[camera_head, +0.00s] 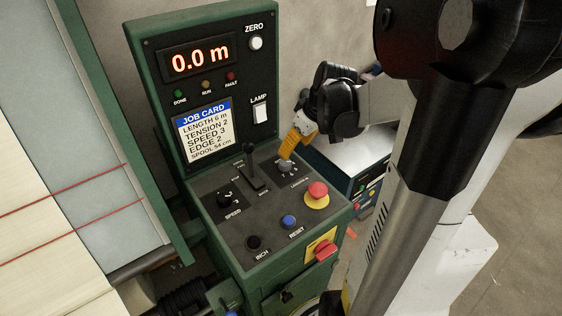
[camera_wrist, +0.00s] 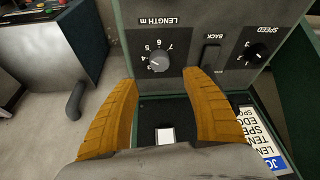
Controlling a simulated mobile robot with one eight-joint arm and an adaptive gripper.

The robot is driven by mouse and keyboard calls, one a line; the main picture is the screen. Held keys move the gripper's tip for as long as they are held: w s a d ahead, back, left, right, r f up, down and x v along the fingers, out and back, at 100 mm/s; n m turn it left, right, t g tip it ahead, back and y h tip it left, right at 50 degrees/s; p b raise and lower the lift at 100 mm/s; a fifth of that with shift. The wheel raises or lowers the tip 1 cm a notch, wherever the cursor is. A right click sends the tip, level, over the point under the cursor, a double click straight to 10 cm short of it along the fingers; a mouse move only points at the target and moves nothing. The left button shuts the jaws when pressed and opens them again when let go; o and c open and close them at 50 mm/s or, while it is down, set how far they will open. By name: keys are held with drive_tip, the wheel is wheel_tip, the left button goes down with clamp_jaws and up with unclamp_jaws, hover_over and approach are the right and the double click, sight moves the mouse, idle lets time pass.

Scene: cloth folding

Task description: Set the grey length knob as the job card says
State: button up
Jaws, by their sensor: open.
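The grey length knob (camera_wrist: 158,62) is on the dark panel under an upside-down "LENGTH m" label in the wrist view. A pale mark on it points to the lower left, near the low numbers; I cannot read the exact setting. It also shows in the head view (camera_head: 286,166), partly hidden by a finger. My gripper (camera_wrist: 160,77) is open, its two yellow fingers apart just short of the knob with nothing between them. In the head view my gripper (camera_head: 290,147) is just above the knob. The job card (camera_head: 205,130) reads length 6 m, tension 2, speed 3, edge 2.
The display (camera_head: 199,60) reads 0.0 m. A black lever (camera_head: 252,168) stands left of the length knob. The speed knob (camera_head: 225,199), red stop button (camera_head: 317,191), blue reset button (camera_head: 289,222) and black inch button (camera_head: 254,242) share the panel.

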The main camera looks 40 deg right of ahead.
sight(285, 162)
drive_tip(key=b+x, duration=0.3)
drive_tip(key=x, duration=0.6)
drive_tip(key=shift+w+f, duration=0.1)
drive_tip(key=shift+f, duration=0.25)
drive_tip(key=c, duration=1.2)
